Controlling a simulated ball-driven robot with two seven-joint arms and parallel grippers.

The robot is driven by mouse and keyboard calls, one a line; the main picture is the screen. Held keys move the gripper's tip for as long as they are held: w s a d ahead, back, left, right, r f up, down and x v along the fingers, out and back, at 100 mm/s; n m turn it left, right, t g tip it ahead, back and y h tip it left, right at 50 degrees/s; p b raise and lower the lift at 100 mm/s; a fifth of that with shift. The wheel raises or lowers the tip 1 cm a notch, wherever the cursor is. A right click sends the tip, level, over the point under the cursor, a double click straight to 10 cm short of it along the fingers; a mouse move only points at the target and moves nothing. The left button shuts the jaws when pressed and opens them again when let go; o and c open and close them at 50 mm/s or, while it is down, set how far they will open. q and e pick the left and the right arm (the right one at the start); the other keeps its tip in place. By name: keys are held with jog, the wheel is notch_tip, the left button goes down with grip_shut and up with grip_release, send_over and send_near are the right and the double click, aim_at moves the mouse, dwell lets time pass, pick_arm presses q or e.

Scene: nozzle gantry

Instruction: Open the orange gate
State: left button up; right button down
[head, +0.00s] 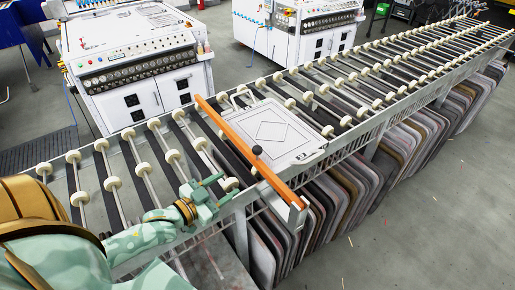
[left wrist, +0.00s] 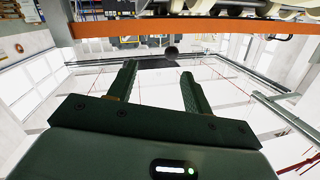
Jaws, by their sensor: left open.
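The orange gate (head: 245,145) is a long flat bar lying across the roller conveyor, from the far rail to the near rail. A dark round knob (head: 257,151) sits on it toward the near end. In the left wrist view the orange bar (left wrist: 230,27) runs across the top, and the dark knob (left wrist: 171,52) shows just beyond and between the fingertips. My left gripper (head: 218,186) is open and empty, to the left of the bar and short of the knob; its fingers (left wrist: 160,70) point toward the knob without touching it. My right gripper is not in view.
A white panel with a diamond outline (head: 271,132) lies on the rollers right of the bar. The conveyor (head: 400,70) runs on to the upper right, with several boards (head: 350,190) stacked below. White machines (head: 135,65) stand behind.

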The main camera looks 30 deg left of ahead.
aim_at(255, 152)
pick_arm(q)
jog(key=shift+w+a+r+t, duration=0.1)
jog(key=shift+a+r+t, duration=0.1)
jog(key=shift+a, duration=0.2)
jog(key=shift+a+r+t, duration=0.1)
jog(key=shift+a+t, duration=0.1)
jog(key=shift+a, duration=0.2)
jog(key=shift+n, duration=0.4)
jog(key=w, duration=0.5)
jog(key=w+d+b, duration=0.1)
jog(key=w, duration=0.3)
jog(key=w+d+b, duration=0.1)
jog(key=w, duration=0.4)
jog(key=shift+w+d+r, duration=0.1)
jog(key=shift+w+r, duration=0.2)
jog(key=shift+w, duration=0.05)
jog(key=shift+w+d, duration=0.1)
jog(key=shift+w, duration=0.45)
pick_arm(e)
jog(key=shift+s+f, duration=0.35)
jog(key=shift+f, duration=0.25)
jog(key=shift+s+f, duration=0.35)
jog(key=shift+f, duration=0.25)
